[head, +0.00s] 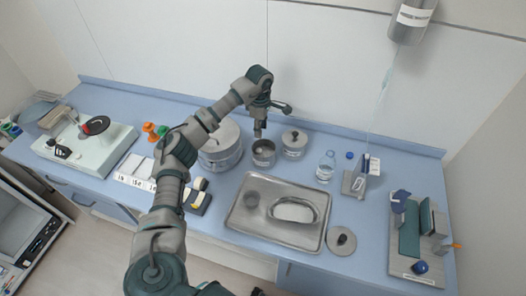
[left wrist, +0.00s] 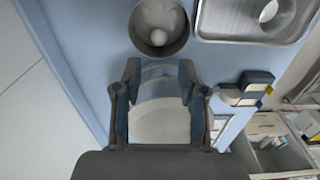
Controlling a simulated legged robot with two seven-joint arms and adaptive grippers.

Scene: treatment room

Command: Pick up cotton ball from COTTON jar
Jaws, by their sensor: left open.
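An open metal jar (head: 263,156) stands on the blue counter, just below my left gripper (head: 261,125) in the head view. In the left wrist view the jar (left wrist: 136,38) is at the top, with a white cotton ball (left wrist: 158,37) inside. My left gripper (left wrist: 159,72) is open, with nothing held between its fingers. Its fingertips are apart from the jar in that view. Any label on the jar cannot be read. A loose lid (head: 341,240) lies on the counter to the right of the tray. My right gripper does not show.
A large round metal drum (head: 221,152) stands close left of the jar. A lidded jar (head: 294,145) is close on its right. A metal tray (head: 235,219) with a kidney dish (head: 293,212) lies in front. A glass bottle (head: 326,168) stands further right. The wall is behind.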

